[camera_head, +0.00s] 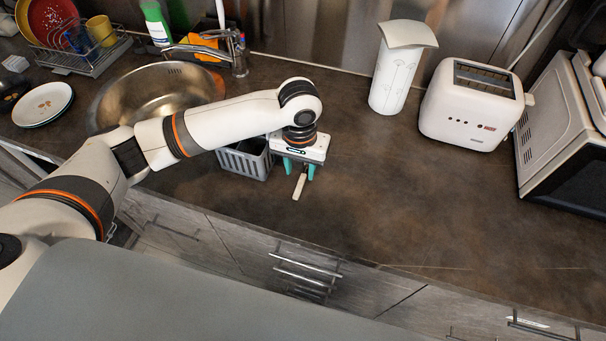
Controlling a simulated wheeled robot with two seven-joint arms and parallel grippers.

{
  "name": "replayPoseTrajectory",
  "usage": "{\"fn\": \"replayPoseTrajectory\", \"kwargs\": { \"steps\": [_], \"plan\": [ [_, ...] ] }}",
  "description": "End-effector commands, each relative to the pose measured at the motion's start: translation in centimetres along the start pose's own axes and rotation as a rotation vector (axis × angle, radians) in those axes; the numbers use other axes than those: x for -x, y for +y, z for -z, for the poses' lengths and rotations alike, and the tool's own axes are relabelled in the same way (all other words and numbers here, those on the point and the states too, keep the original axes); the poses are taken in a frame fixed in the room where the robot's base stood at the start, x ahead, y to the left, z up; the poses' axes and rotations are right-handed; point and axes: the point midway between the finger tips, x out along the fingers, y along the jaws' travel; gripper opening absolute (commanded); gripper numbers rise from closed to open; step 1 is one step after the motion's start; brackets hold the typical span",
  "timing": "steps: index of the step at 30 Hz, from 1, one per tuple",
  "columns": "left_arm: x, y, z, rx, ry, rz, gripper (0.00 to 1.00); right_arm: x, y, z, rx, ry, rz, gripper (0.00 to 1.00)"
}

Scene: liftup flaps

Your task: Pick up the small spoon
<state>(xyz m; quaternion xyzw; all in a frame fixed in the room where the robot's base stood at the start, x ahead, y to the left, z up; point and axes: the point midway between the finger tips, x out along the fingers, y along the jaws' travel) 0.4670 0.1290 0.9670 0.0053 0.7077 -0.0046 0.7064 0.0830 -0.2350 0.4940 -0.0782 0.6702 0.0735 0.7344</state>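A small, narrow utensil with a pale beige handle (299,187), which looks like the small spoon, shows below my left gripper; its upper part is hidden under the gripper, so I cannot see a bowl. My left gripper (300,170) points down over the counter, with its two teal fingers apart. The handle shows between and just in front of the fingers, with a gap visible on each side. I cannot tell its exact height over the counter. My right gripper is not in view.
A grey slotted basket (245,160) stands close left of the gripper. The sink (150,95), dish rack (85,60) and plate (42,104) are at left. A white canister (392,80), toaster (470,105) and microwave (565,140) stand at right. The counter's front right is clear.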

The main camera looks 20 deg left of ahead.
Motion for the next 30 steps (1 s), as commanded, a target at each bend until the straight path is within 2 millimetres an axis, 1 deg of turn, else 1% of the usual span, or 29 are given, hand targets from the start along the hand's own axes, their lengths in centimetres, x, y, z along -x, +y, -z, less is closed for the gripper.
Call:
{"fn": "replayPoseTrajectory", "kwargs": {
  "steps": [1, 8, 12, 15, 18, 24, 25, 26, 30],
  "plan": [
    [-0.5, 0.0, 0.0, 0.001, 0.001, -0.001, 0.4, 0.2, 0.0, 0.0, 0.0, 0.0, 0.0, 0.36],
    [-2.2, 0.2, 0.0, 0.001, 0.002, -0.001, 0.4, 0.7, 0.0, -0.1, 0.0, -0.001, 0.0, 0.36],
    [-4.4, 0.4, -0.1, -0.001, 0.002, -0.002, 0.4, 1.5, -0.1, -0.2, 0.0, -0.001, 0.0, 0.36],
    [-5.8, 0.3, -0.1, -0.001, 0.0, 0.0, 0.4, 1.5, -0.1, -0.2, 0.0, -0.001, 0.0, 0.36],
    [-6.4, 0.3, -0.2, -0.002, -0.002, 0.0, 0.4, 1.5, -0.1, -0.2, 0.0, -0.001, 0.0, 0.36],
    [-6.5, 0.3, -0.2, -0.003, -0.003, 0.001, 0.4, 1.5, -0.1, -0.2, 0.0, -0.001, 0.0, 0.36],
    [-6.5, 0.3, -0.2, -0.003, -0.003, 0.001, 0.38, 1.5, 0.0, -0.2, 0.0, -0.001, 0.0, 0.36],
    [-6.5, 0.3, -0.2, -0.003, -0.003, 0.001, 0.33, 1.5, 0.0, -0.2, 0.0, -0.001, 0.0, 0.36],
    [-6.5, 0.3, -0.2, -0.003, -0.003, 0.001, 0.1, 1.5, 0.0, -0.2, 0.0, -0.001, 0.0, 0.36]
  ]
}}
